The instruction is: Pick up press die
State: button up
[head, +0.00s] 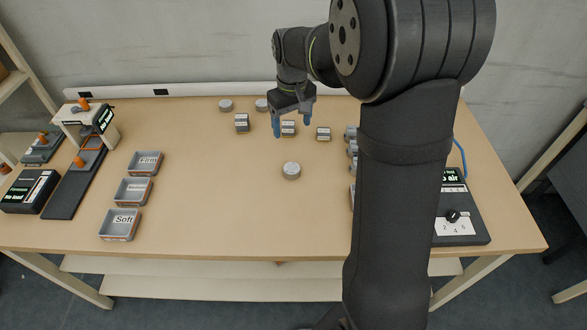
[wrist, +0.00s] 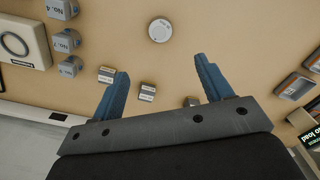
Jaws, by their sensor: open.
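My gripper (head: 292,122) is open and empty, pointing down above the back middle of the table; its blue fingers also show in the wrist view (wrist: 161,67). No label readable here names the press die, so I cannot tell which piece it is. A round grey-white disc (head: 291,170) lies alone mid-table, in front of my gripper; in the wrist view the disc (wrist: 160,30) is beyond the fingertips. Small labelled blocks stand in a row: left block (head: 242,122), middle block (head: 288,128), seen between the fingers in the head view, and right block (head: 323,133).
Two more round pieces (head: 225,105) (head: 262,105) lie at the back. Three labelled trays (head: 127,221) stand at left, beside a press-like device (head: 101,116). Numbered grey blocks (wrist: 66,40) and a control box (head: 470,225) are at right, partly behind my arm. The front middle is clear.

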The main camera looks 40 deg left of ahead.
jog(key=n, duration=0.3)
send_over(292, 168)
jog(key=shift+n, duration=0.3)
jog(key=f, duration=1.2)
jog(key=shift+s+d+f, duration=0.15)
jog(key=shift+s+d, duration=0.05)
jog(key=shift+d, duration=0.05)
jog(key=shift+w+a+f, duration=0.1)
jog(key=shift+a+f, duration=0.05)
jog(key=shift+f, duration=1.2)
jog(key=shift+a+f, duration=0.1)
jog(key=shift+f, duration=1.25)
jog(key=c, duration=1.3)
jog(key=shift+r, duration=0.1)
